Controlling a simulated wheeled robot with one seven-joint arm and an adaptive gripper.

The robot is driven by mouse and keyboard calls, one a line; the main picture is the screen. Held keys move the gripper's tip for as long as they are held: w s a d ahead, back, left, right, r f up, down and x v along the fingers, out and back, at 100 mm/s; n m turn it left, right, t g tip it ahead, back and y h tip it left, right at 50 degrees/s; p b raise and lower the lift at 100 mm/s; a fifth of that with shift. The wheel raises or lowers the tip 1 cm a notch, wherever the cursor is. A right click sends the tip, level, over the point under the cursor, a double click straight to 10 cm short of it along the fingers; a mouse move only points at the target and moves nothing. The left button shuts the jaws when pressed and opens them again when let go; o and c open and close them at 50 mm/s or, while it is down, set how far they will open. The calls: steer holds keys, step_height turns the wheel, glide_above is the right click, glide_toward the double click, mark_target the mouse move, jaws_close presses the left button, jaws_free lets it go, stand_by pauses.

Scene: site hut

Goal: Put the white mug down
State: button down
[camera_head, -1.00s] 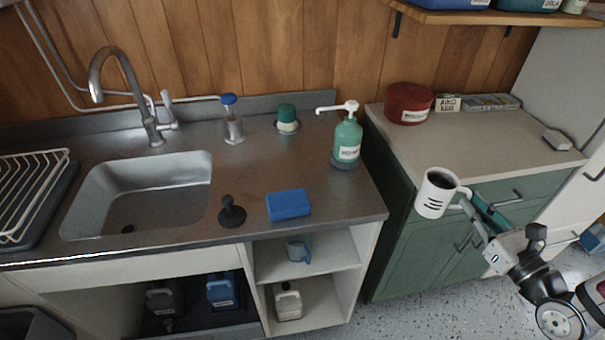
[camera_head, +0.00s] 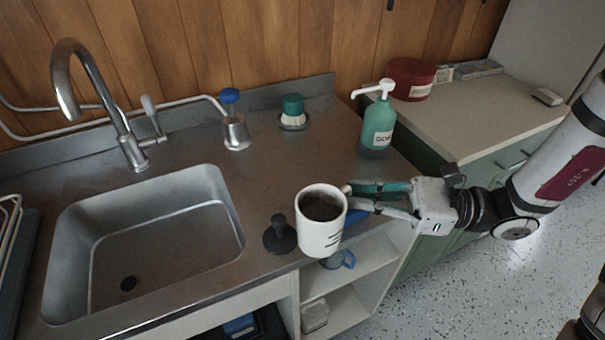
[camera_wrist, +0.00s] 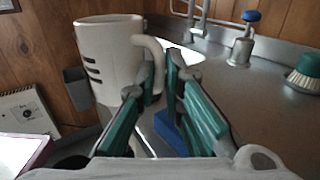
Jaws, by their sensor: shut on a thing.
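The white mug (camera_head: 321,238) is upright with dark contents and black stripes on its side. In the head view it appears in front of the steel counter's (camera_head: 185,165) front edge, right of the black stopper-like tool. My gripper (camera_head: 352,198) comes from the right and is shut on the mug's handle. In the wrist view the mug (camera_wrist: 108,60) is at the left, with its handle (camera_wrist: 152,62) between the green fingers (camera_wrist: 155,85). The mug's height over the counter is hard to tell.
The black tool (camera_head: 281,236) stands just left of the mug. A blue sponge (camera_wrist: 170,132) lies under my fingers, mostly hidden. The sink (camera_head: 150,235) is left. A green soap bottle (camera_head: 377,125) and a brush (camera_head: 292,112) stand behind. Middle counter is clear.

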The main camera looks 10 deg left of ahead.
steer(key=shift+g, duration=0.3)
steer(key=w+a, duration=0.1)
steer(key=w, duration=0.3)
steer(key=w+a+f+b, duration=0.1)
steer(key=w+a, duration=0.1)
steer(key=w, duration=0.3)
steer(key=w+a, duration=0.2)
steer(key=w, duration=0.3)
steer(key=shift+w+a+f, duration=0.25)
steer(key=shift+w+f, duration=0.1)
steer(key=shift+f, duration=0.25)
steer(key=shift+f+b, duration=0.4)
steer(key=shift+f, duration=1)
steer(key=shift+f, duration=0.1)
steer(key=c, duration=1.7)
jaws_free()
